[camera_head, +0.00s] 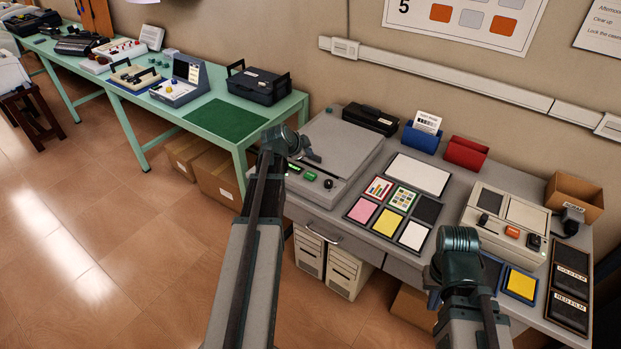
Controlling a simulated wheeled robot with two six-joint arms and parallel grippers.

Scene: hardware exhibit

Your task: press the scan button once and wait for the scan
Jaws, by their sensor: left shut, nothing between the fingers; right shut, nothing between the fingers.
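A grey flatbed scanner (338,143) sits at the left end of the grey desk. On its front strip are a small lit green display (295,168), a green button (310,176) and a dark round button (328,183); I cannot read which is labelled scan. My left gripper (314,157) is shut and empty, just above the scanner's front part, behind the buttons in the picture. I cannot tell whether it touches the scanner. My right gripper (457,240) is at the desk's front edge, right of the colour cards; its fingertips are hard to make out.
Colour cards (403,198) and a white sheet (418,174) lie mid-desk. A beige device with an orange button (512,232) stands right, near film folders (570,280). Blue (421,139) and red (467,153) holders stand behind. A green table (285,108) adjoins at left.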

